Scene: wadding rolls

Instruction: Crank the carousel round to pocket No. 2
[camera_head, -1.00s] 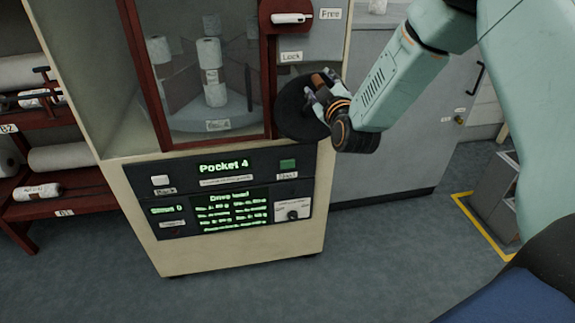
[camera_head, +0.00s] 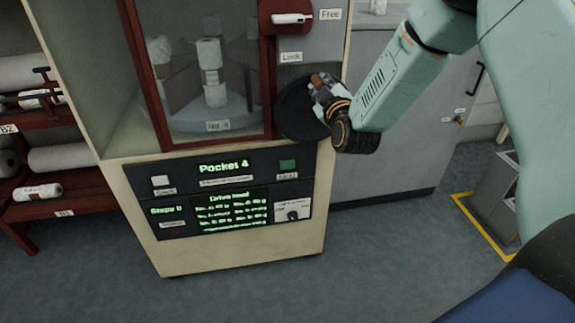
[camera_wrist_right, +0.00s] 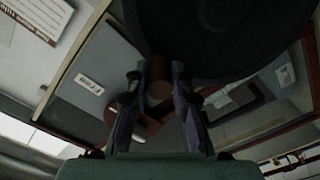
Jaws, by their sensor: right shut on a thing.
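The carousel (camera_head: 183,122) stands behind the glass of a cream cabinet, a grey round platform with partitions and white rolls (camera_head: 210,72). The cabinet's panel display (camera_head: 224,168) reads "Pocket 4". The crank is a black round wheel (camera_head: 297,112) on the cabinet's right side; it also fills the top of the right wrist view (camera_wrist_right: 225,35). My right gripper (camera_head: 322,88) is at the wheel's upper right edge, shut on the brown crank handle (camera_wrist_right: 158,92), which sits between its fingers in the wrist view. My left gripper is out of view.
Above the crank, a white lever (camera_head: 291,18) on a red mount sits beside the label "Free", with "Lock" below. A grey cabinet (camera_head: 385,165) stands close on the right. Red shelves (camera_head: 75,205) with rolls stand on the left. The floor in front is clear.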

